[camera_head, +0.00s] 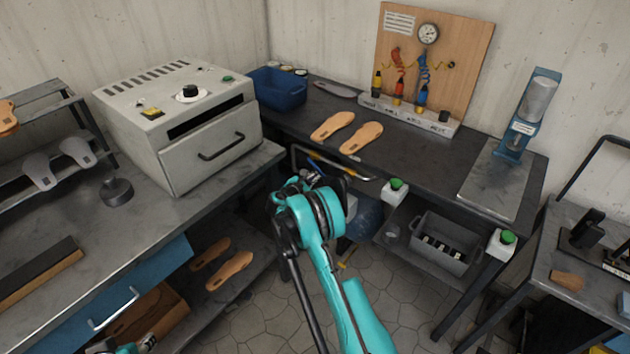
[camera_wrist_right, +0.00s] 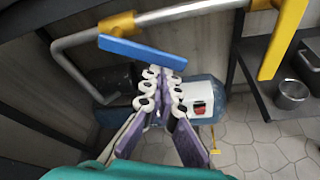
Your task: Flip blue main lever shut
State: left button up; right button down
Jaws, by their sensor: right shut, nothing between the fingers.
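In the right wrist view a blue lever (camera_wrist_right: 143,53) lies slanted beside a grey pipe (camera_wrist_right: 185,13) with a brass-coloured fitting (camera_wrist_right: 117,23). My right gripper (camera_wrist_right: 166,78) is shut and empty, its fingertips close to the lever's right end; I cannot tell whether they touch. In the head view the right gripper (camera_head: 316,178) is under the back bench's front edge, and my teal arm hides most of the lever there. A small part of my left arm shows at the bottom left of the head view; its fingers cannot be made out.
A yellow lever (camera_wrist_right: 283,38) hangs right of the blue one. A blue tank (camera_head: 363,218) with a white switch box (camera_wrist_right: 201,103) stands below. The back bench (camera_head: 430,160) is above, and a grey crate (camera_head: 447,245) stands on its lower shelf. The oven (camera_head: 180,120) stands left.

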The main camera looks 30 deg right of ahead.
jog(key=n, duration=0.1)
jog(key=s+r+n+g, duration=0.1)
jog(key=r+n+g, duration=0.1)
jog(key=shift+s+d+r+h, duration=0.2)
jog(key=shift+s+d+h, duration=0.05)
jog(key=shift+d+h, duration=0.1)
jog(key=shift+r, duration=0.3)
jog(key=shift+d+r, duration=0.1)
dwell(0.4)
jog(key=p, duration=0.3)
send_near(319, 172)
notch_tip(319, 172, down, 2)
jog(key=s+a, duration=0.1)
jog(key=s, duration=0.1)
jog(key=shift+w+a, duration=0.1)
jog(key=shift+a, duration=0.05)
